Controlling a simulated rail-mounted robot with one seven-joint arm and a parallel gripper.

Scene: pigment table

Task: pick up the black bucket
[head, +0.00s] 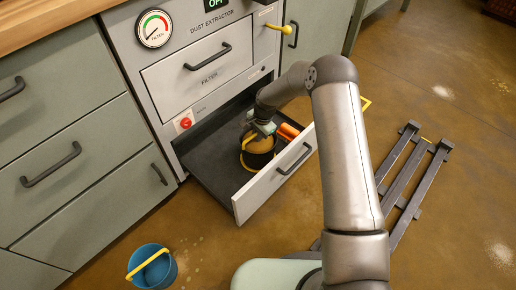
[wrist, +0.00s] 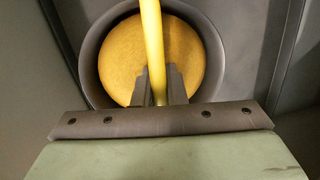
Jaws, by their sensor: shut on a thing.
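The black bucket (head: 259,156) stands in the open bottom drawer of the dust extractor. It has a yellow handle and holds yellow-orange powder or a yellow-orange inside. In the wrist view the dark rim of the bucket (wrist: 91,62) surrounds the yellow contents (wrist: 120,55). Its yellow handle (wrist: 151,40) runs down between my fingers. My gripper (head: 262,132) is over the bucket, and in the wrist view my gripper (wrist: 159,88) is shut on the handle. Whether the bucket is lifted off the drawer floor I cannot tell.
Orange cylinders (head: 289,130) lie beside the bucket in the drawer (head: 212,158). The drawer front (head: 275,178) stands up as a wall. A blue bucket (head: 153,268) with a yellow handle is on the floor at lower left. A dark rack (head: 408,180) lies at right.

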